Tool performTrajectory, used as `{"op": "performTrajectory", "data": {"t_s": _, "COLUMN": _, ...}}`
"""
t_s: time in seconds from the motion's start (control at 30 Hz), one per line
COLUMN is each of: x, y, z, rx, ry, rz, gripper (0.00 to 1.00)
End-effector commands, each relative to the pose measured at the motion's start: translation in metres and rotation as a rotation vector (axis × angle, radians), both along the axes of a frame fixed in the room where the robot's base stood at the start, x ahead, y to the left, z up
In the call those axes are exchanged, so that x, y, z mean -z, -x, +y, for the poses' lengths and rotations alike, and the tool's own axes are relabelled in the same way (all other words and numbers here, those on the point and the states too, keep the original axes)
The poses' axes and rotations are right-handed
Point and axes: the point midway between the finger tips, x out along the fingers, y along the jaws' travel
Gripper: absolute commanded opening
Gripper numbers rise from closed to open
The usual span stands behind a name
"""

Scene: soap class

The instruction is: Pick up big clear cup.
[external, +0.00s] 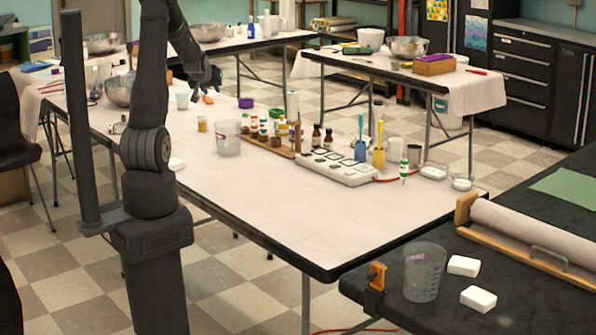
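A big clear cup (228,138) stands upright on the white-topped table (300,220), left of the wooden bottle rack. A second large clear cup (424,273), with measuring marks, stands on the dark table (470,330) at the lower right. A smaller clear cup (182,101) stands farther back on the white-topped table. My gripper (208,88) is above the far left part of the white-topped table, behind and left of the nearer big cup and apart from it. Its fingers are small and dark, and I cannot tell whether they are open.
A small amber jar (202,124) stands left of the cup. The table's front middle is clear. White soap bars (464,266) lie by the second cup.

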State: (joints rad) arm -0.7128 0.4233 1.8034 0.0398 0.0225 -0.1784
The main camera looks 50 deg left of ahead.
Motion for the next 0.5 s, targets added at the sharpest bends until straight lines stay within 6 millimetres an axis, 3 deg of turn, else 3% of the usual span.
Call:
{"op": "performTrajectory", "data": {"t_s": 0.2, "x": 0.007, "y": -0.026, "z": 0.036, "rx": -0.11, "ry": 0.221, "rz": 0.116, "gripper": 0.29}}
{"op": "performTrajectory", "data": {"t_s": 0.5, "x": 0.001, "y": -0.043, "z": 0.06, "rx": -0.271, "ry": 0.537, "rz": 0.298, "gripper": 0.29}}
